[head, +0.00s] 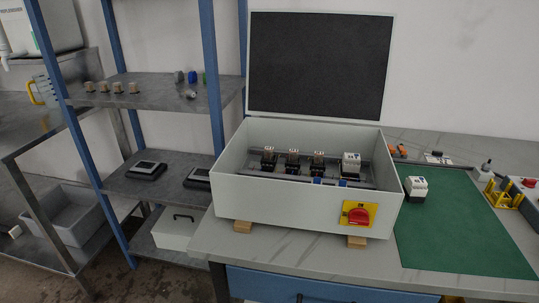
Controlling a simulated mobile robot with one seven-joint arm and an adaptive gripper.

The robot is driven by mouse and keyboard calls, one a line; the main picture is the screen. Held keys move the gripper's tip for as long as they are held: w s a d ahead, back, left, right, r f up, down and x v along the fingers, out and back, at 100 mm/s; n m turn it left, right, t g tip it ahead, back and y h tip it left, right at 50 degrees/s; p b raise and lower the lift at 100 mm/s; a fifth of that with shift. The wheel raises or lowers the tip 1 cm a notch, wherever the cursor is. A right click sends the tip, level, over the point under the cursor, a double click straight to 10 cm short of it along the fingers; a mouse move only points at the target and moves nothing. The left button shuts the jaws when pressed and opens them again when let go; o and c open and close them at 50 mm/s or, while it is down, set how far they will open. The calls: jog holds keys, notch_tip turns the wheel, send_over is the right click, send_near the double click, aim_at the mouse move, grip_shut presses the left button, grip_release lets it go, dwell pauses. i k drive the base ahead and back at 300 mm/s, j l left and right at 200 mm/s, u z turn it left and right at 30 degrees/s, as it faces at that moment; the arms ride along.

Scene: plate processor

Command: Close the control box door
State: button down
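The control box (275,209) is a light grey open box on the workbench, resting on small wooden blocks. Its door (318,65) stands open and upright along the back edge, with its dark inner face toward me. Inside the box is a row of black components with pale tops and one white module (351,162) at the right. A red rotary switch (359,216) on a yellow plate sits on the front wall at the right. My gripper is not in view.
A green mat (465,238) with a white module (415,187) lies right of the box. Small tools and a yellow holder (503,194) stand at the right. A blue-post shelf (150,92) stands close on the left. Bare bench shows along the front edge.

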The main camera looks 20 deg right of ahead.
aim_at(318, 65)
jog(key=k+l, duration=0.25)
jog(key=k, duration=0.15)
jog(key=k+l+z, duration=0.1)
jog(key=z, duration=0.35)
jog(key=k+l+z, duration=0.25)
jog(key=z, duration=1)
jog(key=i+j, duration=0.25)
jog(key=i, duration=0.2)
jog(key=i+j, duration=0.25)
jog(key=i, duration=0.25)
jog(key=i+j, duration=0.25)
jog(key=i, duration=0.2)
